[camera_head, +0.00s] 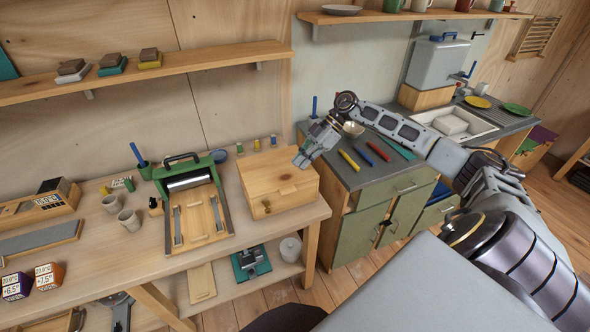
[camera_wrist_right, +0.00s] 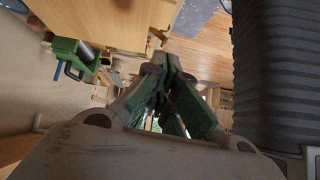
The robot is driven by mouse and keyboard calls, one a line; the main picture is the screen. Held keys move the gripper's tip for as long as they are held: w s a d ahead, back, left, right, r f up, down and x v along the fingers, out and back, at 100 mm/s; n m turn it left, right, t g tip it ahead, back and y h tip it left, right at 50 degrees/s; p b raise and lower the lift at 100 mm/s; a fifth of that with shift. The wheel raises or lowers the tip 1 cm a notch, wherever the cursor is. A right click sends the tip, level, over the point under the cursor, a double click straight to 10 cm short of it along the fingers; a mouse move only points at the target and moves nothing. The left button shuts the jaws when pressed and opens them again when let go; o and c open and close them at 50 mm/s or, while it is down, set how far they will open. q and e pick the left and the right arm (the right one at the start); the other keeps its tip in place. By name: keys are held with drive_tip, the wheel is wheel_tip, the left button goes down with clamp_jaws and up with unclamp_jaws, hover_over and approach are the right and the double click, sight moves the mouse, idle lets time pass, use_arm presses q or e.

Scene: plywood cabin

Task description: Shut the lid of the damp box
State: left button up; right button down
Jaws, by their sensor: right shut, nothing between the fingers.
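The damp box appears to be the pale wooden box (camera_head: 262,172) on the workbench, with a small brass-coloured catch (camera_head: 267,207) low on its front. Its lid lies flat over the box in the head view; whether a thin gap is left I cannot tell. My right gripper (camera_head: 301,162) is shut and empty, at the box's back right corner. Contact with the box cannot be told. In the wrist view the shut fingertips (camera_wrist_right: 165,65) point toward a wooden block that looks like the box (camera_wrist_right: 100,20). My left gripper is not in view.
A green roller press (camera_head: 190,180) stands left of the box, with two cups (camera_head: 129,219) further left. Small spools stand behind the box. A shelf (camera_head: 150,75) runs above the bench.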

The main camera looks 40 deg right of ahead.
drive_tip(key=shift+v, duration=1.75)
drive_tip(key=shift+a, duration=0.1)
